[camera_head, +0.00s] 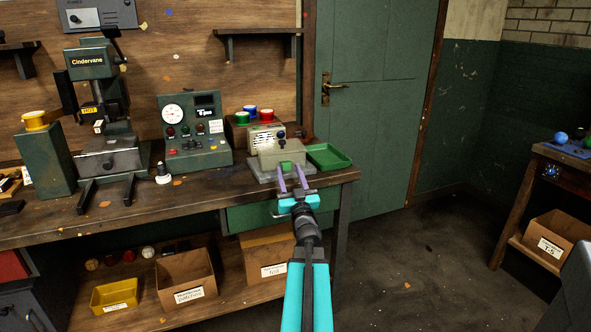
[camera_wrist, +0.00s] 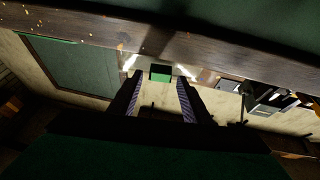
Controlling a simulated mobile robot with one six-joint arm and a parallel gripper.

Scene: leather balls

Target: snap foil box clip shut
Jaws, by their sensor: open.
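The foil box (camera_head: 285,152) is a beige-grey box on a grey base at the right end of the workbench. A small green piece, which looks like its clip (camera_head: 286,165), is on the front side facing me. Whether the clip is latched cannot be told. My gripper (camera_head: 290,172) is open, its two purple fingers pointing at the box front. Nothing is held, and I cannot tell if a finger touches the box.
A green tray (camera_head: 329,157) lies right of the box. Behind are coloured rolls (camera_head: 250,112) on a box. A green gauge panel (camera_head: 195,132) and a press (camera_head: 105,110) stand left. Cartons (camera_head: 186,278) sit on the shelf below. Floor on the right is open.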

